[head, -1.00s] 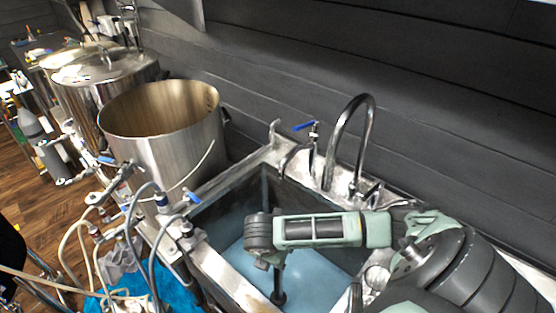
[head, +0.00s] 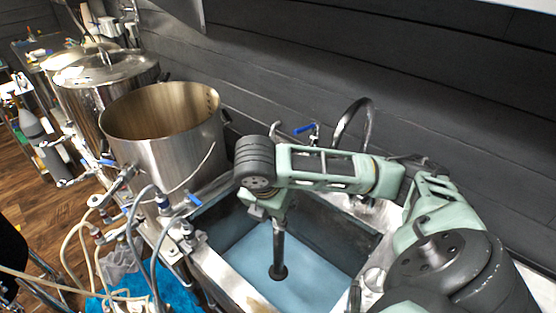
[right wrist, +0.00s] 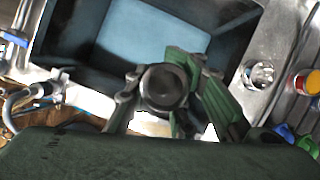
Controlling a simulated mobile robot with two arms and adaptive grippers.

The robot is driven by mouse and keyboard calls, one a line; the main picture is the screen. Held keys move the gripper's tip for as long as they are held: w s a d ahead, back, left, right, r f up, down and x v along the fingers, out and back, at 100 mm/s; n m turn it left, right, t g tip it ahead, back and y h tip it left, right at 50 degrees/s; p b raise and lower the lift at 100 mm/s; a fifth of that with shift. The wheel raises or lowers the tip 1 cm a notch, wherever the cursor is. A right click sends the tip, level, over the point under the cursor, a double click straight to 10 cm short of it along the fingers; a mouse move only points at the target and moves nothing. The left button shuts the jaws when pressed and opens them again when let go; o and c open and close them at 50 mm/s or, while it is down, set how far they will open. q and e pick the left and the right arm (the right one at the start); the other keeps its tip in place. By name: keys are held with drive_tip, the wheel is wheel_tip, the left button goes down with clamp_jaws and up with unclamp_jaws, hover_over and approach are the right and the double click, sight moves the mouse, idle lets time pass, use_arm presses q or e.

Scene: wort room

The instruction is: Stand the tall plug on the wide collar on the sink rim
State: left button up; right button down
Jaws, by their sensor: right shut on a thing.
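My right gripper (head: 270,206) is shut on the tall plug (head: 279,245), a dark upright stem with a wider round foot. It hangs over the blue sink basin; I cannot tell how far its foot is above the floor. In the right wrist view the plug's dark round top (right wrist: 165,86) sits between the fingers of the gripper (right wrist: 168,100). A pale round ring, which looks like the wide collar (head: 374,279), is on the right sink rim. It also shows in the right wrist view (right wrist: 262,74), apart from the plug. My left gripper is not in view.
The sink (head: 320,262) has raised metal rims. A curved tap (head: 352,118) and a blue-handled valve (head: 305,128) stand behind it. A large open pot (head: 165,130) and hoses (head: 150,215) crowd the left. A red-topped thing (right wrist: 309,82) stands near the ring.

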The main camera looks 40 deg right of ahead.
wheel_tip(320, 180, up, 8)
drive_tip(key=p, duration=0.8)
drive_tip(key=shift+f, duration=0.15)
wheel_tip(320, 180, up, 8)
drive_tip(key=shift+f, duration=0.2)
